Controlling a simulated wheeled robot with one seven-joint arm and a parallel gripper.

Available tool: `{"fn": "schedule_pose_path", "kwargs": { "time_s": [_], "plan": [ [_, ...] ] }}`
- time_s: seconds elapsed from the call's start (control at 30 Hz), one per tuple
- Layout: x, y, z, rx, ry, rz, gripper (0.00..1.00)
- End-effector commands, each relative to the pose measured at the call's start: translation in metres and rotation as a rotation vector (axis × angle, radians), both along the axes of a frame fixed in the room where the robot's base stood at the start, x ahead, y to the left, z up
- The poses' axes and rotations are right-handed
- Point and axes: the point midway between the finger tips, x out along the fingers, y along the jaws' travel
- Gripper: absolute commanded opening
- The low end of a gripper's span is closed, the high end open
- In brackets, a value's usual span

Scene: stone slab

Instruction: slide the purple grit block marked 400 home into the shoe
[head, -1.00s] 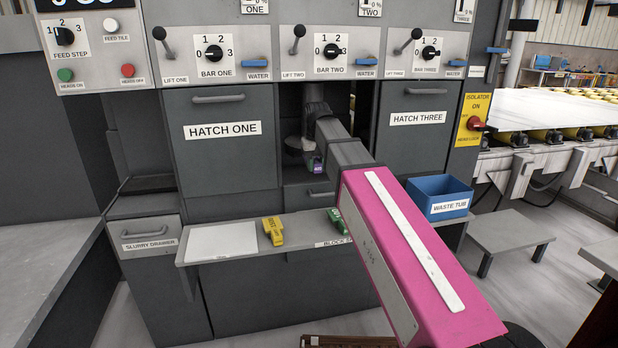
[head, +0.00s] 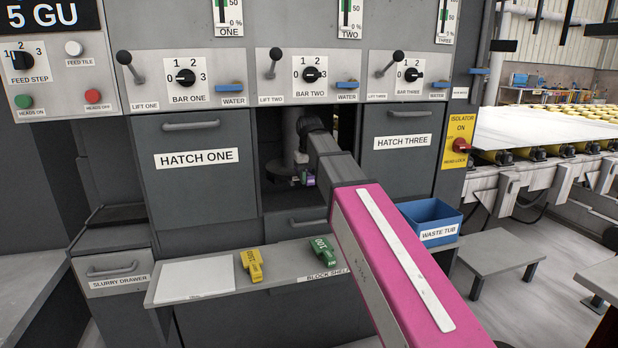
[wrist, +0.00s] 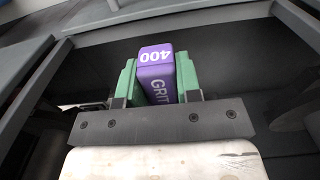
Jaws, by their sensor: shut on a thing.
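The purple grit block (wrist: 156,64) shows "400" on its end and "GRIT" along its face in the wrist view. My gripper (wrist: 157,84) is shut on it, with a green finger pad on each side. In the head view a small bit of the purple block (head: 308,181) shows inside the open middle bay, between hatch one and hatch three. A grey upright head (head: 291,135) stands in that bay just left of my wrist. My arm hides much of the bay. I cannot make out the shoe clearly, nor whether the block touches it.
Hatch one (head: 201,185) and hatch three (head: 398,165) are closed beside the bay. The block shelf (head: 290,275) below carries a yellow block (head: 251,263) and a green block (head: 322,247). The blue waste tub (head: 430,218) stands at right.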

Motion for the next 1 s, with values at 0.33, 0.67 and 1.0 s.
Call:
{"fn": "schedule_pose_path", "kwargs": {
  "time_s": [0.33,0.67,1.0],
  "plan": [
    [0.000,0.000,-0.025,0.000,0.000,0.000,0.00],
    [0.000,0.000,-0.051,0.000,0.000,0.000,0.00],
    [0.000,0.000,-0.058,0.000,-0.001,0.000,0.00]
  ]
}}
